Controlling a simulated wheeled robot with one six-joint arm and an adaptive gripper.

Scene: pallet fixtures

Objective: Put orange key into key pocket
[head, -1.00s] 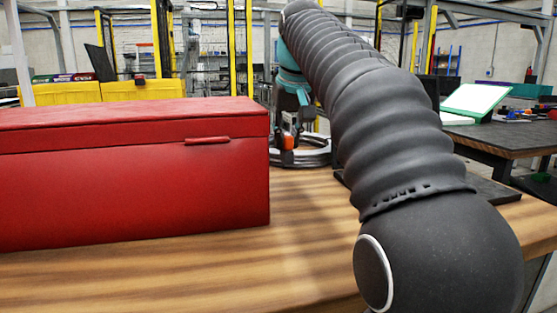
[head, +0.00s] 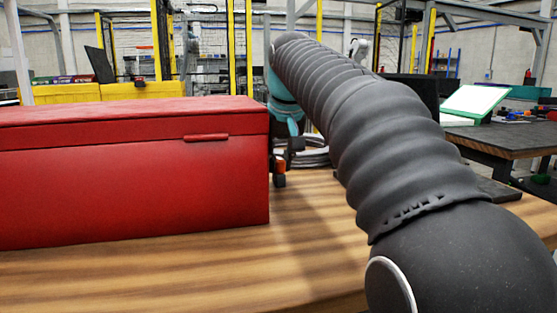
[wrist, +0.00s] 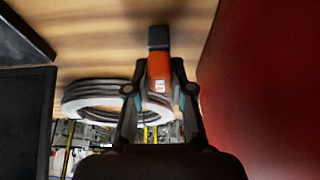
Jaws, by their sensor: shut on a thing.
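My gripper (wrist: 159,88) is shut on the orange key (wrist: 160,70), which shows in the wrist view between the two fingers. The key has an orange body with a small pale label and a dark block (wrist: 158,38) at its far end. In the head view my gripper (head: 280,163) hangs just right of the red box's corner, above the wooden table, and is partly hidden by the box. I cannot make out a key pocket in either view.
A closed red box (head: 130,190) fills the left of the wooden table (head: 300,230); its side stands close to my gripper. Coiled grey rings (wrist: 100,98) lie behind. A dark flat plate (head: 497,190) is at the right. The table's front middle is clear.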

